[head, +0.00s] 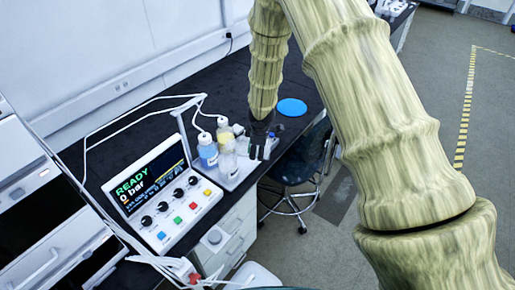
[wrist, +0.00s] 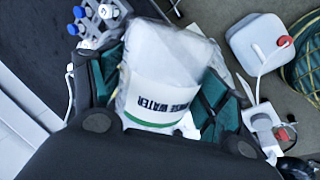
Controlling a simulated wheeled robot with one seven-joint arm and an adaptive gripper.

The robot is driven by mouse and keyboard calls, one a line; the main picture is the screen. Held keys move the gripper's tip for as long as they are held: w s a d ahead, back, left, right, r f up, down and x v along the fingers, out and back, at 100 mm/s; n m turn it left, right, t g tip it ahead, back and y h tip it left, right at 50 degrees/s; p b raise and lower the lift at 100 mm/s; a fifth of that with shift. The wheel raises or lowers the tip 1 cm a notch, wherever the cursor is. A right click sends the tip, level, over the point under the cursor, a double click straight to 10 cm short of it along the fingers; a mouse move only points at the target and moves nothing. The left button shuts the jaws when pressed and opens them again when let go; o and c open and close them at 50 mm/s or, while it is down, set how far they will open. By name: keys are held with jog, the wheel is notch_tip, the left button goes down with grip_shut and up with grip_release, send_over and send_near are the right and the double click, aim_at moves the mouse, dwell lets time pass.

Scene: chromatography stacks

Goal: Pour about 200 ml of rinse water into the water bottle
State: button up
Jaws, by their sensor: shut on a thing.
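My gripper (wrist: 160,92) is shut on a translucent white container (wrist: 160,60) with an upside-down label reading "RINSE WATER" above a green band. In the head view my gripper (head: 259,148) is over the bench's right edge, just right of several bottles; the held container is hard to make out there. A blue-labelled bottle (head: 208,152), a bottle with yellowish contents (head: 224,131) and a clear bottle (head: 228,166) stand close together. Which one is the water bottle cannot be read. Blue-topped bottles (wrist: 82,44) show at the wrist view's upper left, apart from the held container.
A control box (head: 163,194) reading "READY 0 bar" stands left of the bottles, with white tubing above it. A blue disc (head: 291,107) lies on the black bench (head: 150,118). A chair (head: 292,170) stands right of the bench. A white jug (wrist: 258,40) shows in the wrist view.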

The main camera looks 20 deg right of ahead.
jog(key=shift+f+y+b, duration=0.4)
jog(key=shift+f+b, duration=0.1)
jog(key=shift+b, duration=0.2)
jog(key=shift+d, duration=0.1)
jog(key=shift+s+f+t+y+b, duration=0.1)
jog(key=shift+f+t+y+b, duration=0.4)
jog(key=shift+b, duration=0.55)
jog(key=shift+f+m+t+y+b, duration=0.3)
jog(key=shift+f+y+b, duration=0.1)
jog(key=shift+y+b, duration=0.2)
jog(key=shift+f+y, duration=0.15)
jog(key=shift+y, duration=0.25)
